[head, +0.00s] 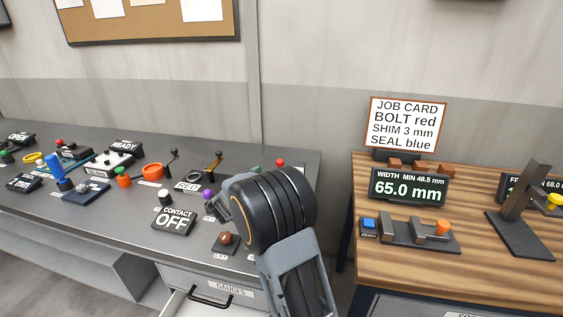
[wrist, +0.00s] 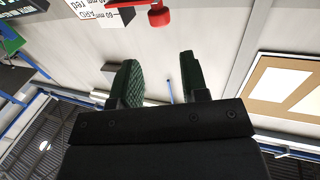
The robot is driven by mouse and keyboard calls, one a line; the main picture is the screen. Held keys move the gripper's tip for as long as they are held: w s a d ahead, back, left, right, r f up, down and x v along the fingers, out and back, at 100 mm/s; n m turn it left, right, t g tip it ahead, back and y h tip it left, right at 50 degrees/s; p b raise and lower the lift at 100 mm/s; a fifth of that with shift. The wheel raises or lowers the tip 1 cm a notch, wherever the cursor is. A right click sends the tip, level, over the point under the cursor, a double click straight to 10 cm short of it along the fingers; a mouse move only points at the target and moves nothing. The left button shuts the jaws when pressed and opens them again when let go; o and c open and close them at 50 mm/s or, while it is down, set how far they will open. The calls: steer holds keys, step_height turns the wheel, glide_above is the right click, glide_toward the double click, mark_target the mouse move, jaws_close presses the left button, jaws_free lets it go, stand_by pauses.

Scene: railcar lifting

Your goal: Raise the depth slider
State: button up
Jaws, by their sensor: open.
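No part in view is clearly labelled as the depth slider. At the right edge of the head view, a dark upright stand (head: 525,200) with a yellow knob (head: 556,200) stands on the wooden bench; its label is cut off, so I cannot tell whether it is the depth slider. My gripper (wrist: 156,75) is open in the wrist view, with its two green ridged fingers apart and nothing between them. In the head view my arm hides most of it, over the right end of the grey bench and apart from the stand.
A width gauge with an orange knob (head: 443,227) sits before a display (head: 408,188) reading 65.0 mm. A job card (head: 405,123) stands behind. The grey bench (head: 120,215) holds several controls, and a drawer (head: 215,292) below it is open. A gap separates the benches.

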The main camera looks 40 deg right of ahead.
steer(key=p+x, duration=0.1)
steer(key=x, duration=1.1)
steer(key=shift+d, duration=0.2)
jaws_close()
